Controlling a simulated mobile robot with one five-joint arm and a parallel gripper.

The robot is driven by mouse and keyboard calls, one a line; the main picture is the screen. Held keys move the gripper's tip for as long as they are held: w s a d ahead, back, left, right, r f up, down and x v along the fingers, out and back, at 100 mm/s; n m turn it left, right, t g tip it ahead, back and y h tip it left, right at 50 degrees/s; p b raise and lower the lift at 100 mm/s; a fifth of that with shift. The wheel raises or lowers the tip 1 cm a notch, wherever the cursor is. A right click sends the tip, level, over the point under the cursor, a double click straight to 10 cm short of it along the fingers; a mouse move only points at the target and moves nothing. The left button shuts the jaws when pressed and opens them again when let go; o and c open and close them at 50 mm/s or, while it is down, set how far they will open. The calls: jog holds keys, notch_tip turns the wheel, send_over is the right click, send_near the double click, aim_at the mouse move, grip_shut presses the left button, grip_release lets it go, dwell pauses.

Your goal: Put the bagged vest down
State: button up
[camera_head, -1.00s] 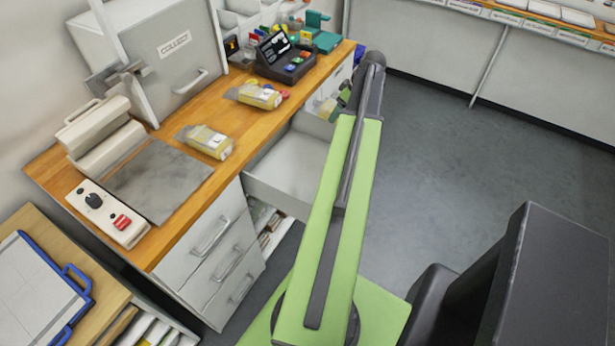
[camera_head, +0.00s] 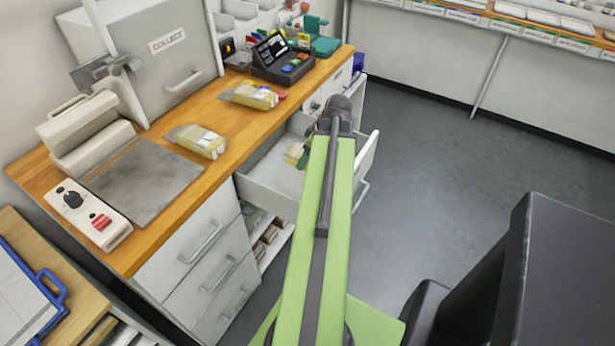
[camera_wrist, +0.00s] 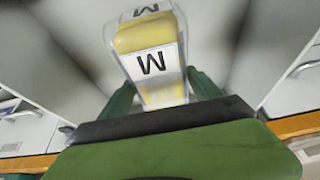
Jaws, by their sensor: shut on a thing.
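My gripper (camera_wrist: 162,88) is shut on a clear-bagged yellow vest (camera_wrist: 146,38) with a white label marked M, seen in the wrist view. One green finger lies on each side of the bag. In the head view, the yellow bag (camera_head: 294,153) shows just left of my arm's end, over the open drawer (camera_head: 262,188). I cannot tell whether the bag touches the drawer floor. Two similar bagged yellow vests lie on the wooden counter, one nearer (camera_head: 203,142) and one farther (camera_head: 254,96).
The open drawer's front panel (camera_head: 368,158) stands right of my arm's end. A grey cabinet marked COLLECT (camera_head: 165,75), a dark keypad device (camera_head: 284,62) and a sealing machine (camera_head: 88,135) with a grey plate stand on the counter.

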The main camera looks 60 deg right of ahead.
notch_tip(320, 180, down, 8)
jog(key=b, duration=0.6)
jog(key=shift+d, duration=0.1)
jog(key=shift+r, duration=0.3)
jog(key=shift+f, duration=0.2)
jog(key=o, duration=1.6)
jog(key=shift+r, duration=0.1)
jog(key=p+v, duration=1.1)
jog(key=shift+r, duration=0.4)
jog(key=shift+s+r+p, duration=0.15)
jog(key=shift+r+p, duration=0.15)
jog(key=shift+s, duration=0.1)
jog(key=shift+f, duration=0.1)
